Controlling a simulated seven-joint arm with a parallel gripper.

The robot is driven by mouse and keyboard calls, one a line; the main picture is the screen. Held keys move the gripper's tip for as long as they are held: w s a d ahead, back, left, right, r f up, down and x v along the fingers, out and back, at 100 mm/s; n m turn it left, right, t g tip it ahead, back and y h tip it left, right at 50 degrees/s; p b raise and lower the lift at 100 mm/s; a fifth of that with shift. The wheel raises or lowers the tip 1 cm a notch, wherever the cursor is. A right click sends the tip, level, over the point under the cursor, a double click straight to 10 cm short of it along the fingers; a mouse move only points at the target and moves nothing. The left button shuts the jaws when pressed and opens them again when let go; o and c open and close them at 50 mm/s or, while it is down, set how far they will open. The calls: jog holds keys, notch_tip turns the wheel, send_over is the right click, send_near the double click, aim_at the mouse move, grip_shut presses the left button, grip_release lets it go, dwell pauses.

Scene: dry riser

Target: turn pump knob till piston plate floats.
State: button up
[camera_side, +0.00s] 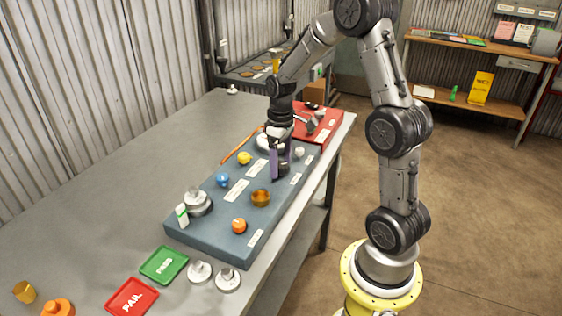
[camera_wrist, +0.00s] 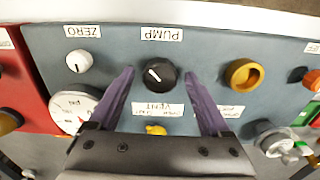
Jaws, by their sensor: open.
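The pump knob (camera_wrist: 159,74) is a black round knob with a white pointer line, below the upside-down PUMP label in the wrist view. My gripper (camera_wrist: 162,76) is open, its two purple fingers on either side of the knob with a gap on each side. In the side view my gripper (camera_side: 279,174) is low over the blue-grey panel (camera_side: 215,238), and the dark knob is hard to separate from the fingers. A silver stacked disc (camera_side: 196,201), seemingly the piston plate, sits at the panel's near left corner. I cannot tell whether it floats.
A white ZERO knob (camera_wrist: 79,61), a gauge (camera_wrist: 74,106), a yellow VENT knob (camera_wrist: 155,129) and an amber cup-like part (camera_wrist: 243,74) surround the pump knob. A green-and-white marker (camera_side: 182,215) stands beside the disc. PASS and FAIL trays (camera_side: 131,297) and loose silver weights (camera_side: 228,280) lie nearby.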

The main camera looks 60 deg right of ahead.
aim_at(281, 164)
grip_shut()
jog(key=shift+m, duration=1.3)
grip_release()
jog(key=shift+r, duration=0.1)
notch_tip(281, 164, up, 14)
jog(key=shift+f, duration=0.2)
